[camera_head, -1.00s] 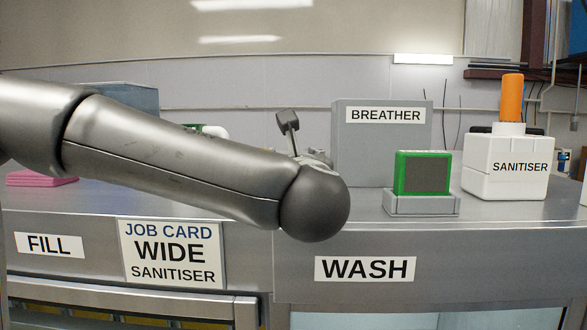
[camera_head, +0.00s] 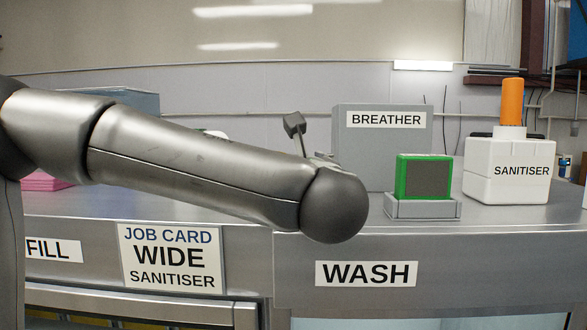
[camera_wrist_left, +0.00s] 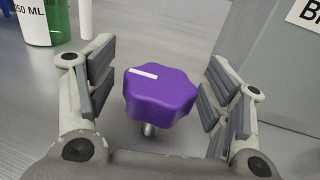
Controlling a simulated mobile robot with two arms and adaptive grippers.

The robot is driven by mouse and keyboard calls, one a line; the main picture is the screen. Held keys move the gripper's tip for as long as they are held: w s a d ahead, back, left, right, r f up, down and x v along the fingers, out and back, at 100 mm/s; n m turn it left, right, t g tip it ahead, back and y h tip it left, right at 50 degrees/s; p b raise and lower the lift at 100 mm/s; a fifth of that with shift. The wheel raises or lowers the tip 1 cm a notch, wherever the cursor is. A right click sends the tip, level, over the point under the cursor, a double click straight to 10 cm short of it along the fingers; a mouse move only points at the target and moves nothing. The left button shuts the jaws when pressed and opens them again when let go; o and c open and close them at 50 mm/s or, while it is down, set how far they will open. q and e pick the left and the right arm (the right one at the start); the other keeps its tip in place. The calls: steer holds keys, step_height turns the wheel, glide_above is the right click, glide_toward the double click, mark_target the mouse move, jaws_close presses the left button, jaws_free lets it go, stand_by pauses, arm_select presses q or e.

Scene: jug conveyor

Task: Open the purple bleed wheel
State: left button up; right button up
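The purple bleed wheel (camera_wrist_left: 162,97) is in the left wrist view, a lobed knob with a white mark on its top, on a short metal stem. My left gripper (camera_wrist_left: 158,95) is open, with one padded finger on each side of the wheel and a visible gap on both sides. In the head view my left arm (camera_head: 220,175) crosses from the left and hides the wheel; only a small part of the gripper (camera_head: 294,124) shows behind it. My right gripper is not in view.
The grey BREATHER box (camera_head: 382,150) stands right of the arm, with a green-framed block (camera_head: 424,176) before it. A white SANITISER jug (camera_head: 508,172) with an orange top is further right. A green 250 ML container (camera_wrist_left: 42,22) and a white cylinder (camera_wrist_left: 86,18) stand near the left finger.

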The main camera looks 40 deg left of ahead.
arm_select(q)
steer(key=shift+s, duration=0.1)
steer(key=shift+v, duration=3.7)
steer(key=shift+d+f, duration=0.1)
